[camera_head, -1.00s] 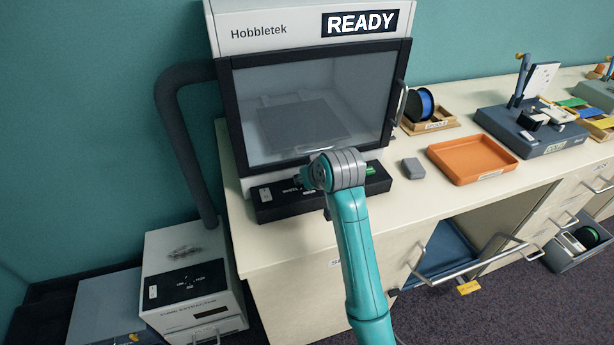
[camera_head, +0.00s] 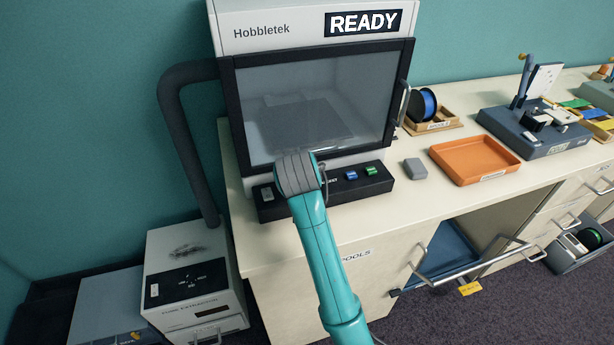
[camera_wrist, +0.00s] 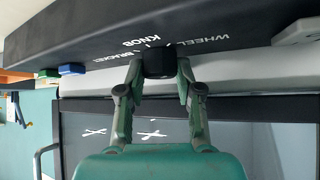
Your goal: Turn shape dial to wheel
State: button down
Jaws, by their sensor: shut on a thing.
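The shape dial (camera_wrist: 158,62) is a small black knob on the black control panel (camera_wrist: 100,35). Printed around it in the wrist view are the words BRACKET, KNOB and WHEEL. My gripper (camera_wrist: 159,70) has a finger on each side of the dial and is shut on it. I cannot tell clearly which word the dial points to. In the head view my wrist hides the dial and my fingers; the panel (camera_head: 330,194) runs along the foot of the Hobbletek machine (camera_head: 300,20), whose screen reads READY.
A blue button (camera_head: 351,175) and a green button (camera_head: 371,171) sit on the panel's right part. A grey block (camera_head: 415,168) and an orange tray (camera_head: 475,160) lie to the right on the counter. The machine's door (camera_head: 315,105) is shut. A lower drawer (camera_head: 455,255) stands open.

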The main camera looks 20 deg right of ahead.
jog(key=c, duration=0.8)
grip_release()
jog(key=shift+o, duration=0.2)
jog(key=v, duration=1.2)
